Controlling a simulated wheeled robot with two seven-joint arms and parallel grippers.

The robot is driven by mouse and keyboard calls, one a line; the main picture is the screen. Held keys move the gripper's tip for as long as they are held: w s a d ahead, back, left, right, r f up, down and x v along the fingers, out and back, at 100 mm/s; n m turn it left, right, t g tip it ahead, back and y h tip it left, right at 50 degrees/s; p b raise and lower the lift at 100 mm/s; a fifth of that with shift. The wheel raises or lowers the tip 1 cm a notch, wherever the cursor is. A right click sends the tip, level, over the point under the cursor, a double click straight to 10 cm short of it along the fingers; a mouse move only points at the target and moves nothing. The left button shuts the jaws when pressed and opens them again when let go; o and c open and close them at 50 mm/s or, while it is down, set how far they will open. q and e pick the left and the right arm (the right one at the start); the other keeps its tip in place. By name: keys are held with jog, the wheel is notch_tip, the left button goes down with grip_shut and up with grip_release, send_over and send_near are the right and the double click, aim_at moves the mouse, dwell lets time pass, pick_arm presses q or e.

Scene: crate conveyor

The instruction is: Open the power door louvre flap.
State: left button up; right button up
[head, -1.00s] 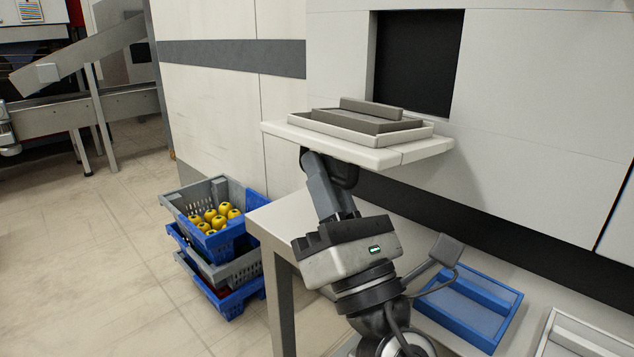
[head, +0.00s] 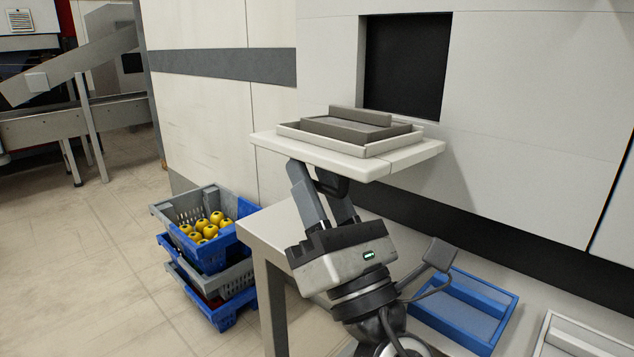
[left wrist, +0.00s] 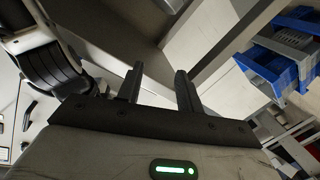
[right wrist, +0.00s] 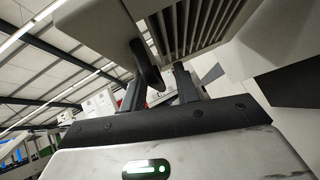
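The power door louvre flap (head: 425,152) stands out from the pale wall as a near-level panel below a dark square opening (head: 405,65), with its stepped frame facing up. Its slatted face (right wrist: 195,22) shows in the right wrist view. A dark handle (head: 331,183) hangs under the flap. My right gripper (head: 318,180) is below the flap with its fingers apart. In the right wrist view, the handle (right wrist: 146,64) is close to the left fingertip; contact cannot be told. My left gripper (left wrist: 160,80) is open and empty; it is outside the head view.
A grey table (head: 272,235) stands below the flap. A blue tray (head: 462,308) and a white tray (head: 560,340) lie at lower right. Stacked crates (head: 165,212) with yellow items (head: 204,228) stand left of the table. The floor (head: 85,250) at left is clear.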

jog(key=shift+s+f, duration=0.2)
jog(key=shift+f, duration=0.05)
pick_arm(q)
jog(key=shift+a+f+m+y+p, duration=0.3)
jog(key=shift+f+y+p, duration=0.1)
jog(key=shift+p, duration=0.65)
pick_arm(e)
jog(key=s+d+f, duration=0.1)
jog(key=s+d, duration=0.6)
jog(key=s, duration=0.5)
jog(key=shift+f, duration=0.25)
jog(key=shift+d, duration=0.1)
pick_arm(q)
jog(key=shift+s, duration=0.1)
